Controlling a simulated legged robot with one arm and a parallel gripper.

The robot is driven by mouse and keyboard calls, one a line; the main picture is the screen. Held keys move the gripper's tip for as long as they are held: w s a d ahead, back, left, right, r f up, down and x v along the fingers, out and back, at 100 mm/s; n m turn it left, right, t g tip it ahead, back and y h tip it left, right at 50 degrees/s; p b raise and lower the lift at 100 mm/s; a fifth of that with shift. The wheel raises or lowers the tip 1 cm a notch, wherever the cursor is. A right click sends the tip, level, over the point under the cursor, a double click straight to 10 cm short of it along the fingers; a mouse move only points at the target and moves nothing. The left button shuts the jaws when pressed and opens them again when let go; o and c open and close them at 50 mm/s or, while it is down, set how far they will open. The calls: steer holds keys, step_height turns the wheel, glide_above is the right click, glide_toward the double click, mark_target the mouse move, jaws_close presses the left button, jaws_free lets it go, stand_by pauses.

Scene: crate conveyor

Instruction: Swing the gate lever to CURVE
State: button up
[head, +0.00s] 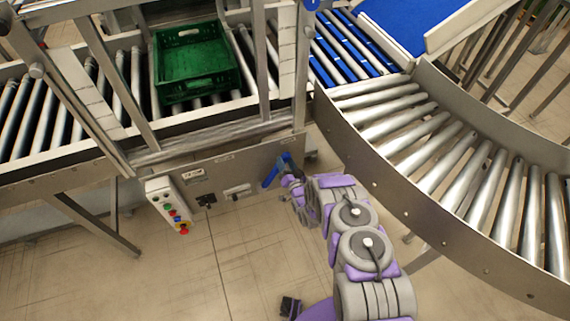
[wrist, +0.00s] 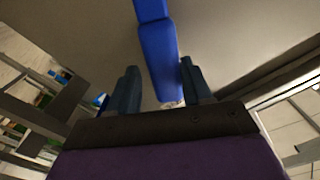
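The gate lever (head: 270,177) is a blue bar on the grey panel below the conveyor, left of the curved section. In the head view it slants, its lower end toward the left. It also shows as a blue bar in the wrist view (wrist: 160,60). My gripper (wrist: 160,68) is open, with one dark finger on each side of the lever. The lever lies nearer the right finger; whether they touch I cannot tell. In the head view my gripper (head: 287,181) is at the lever and partly hidden by my arm. No CURVE marking is readable.
A green crate (head: 193,62) sits on the straight rollers behind metal frame posts. The curved roller conveyor (head: 440,150) runs down the right. A control box with coloured buttons (head: 168,205) is left of the panel (head: 225,172). The floor in front is mostly clear.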

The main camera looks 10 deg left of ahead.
steer(key=shift+o, duration=1.2)
steer(key=shift+s, duration=0.1)
steer(key=p+v, duration=0.4)
steer(key=v, duration=1.3)
steer(key=shift+s+d+f, duration=0.1)
steer(key=shift+d, duration=0.05)
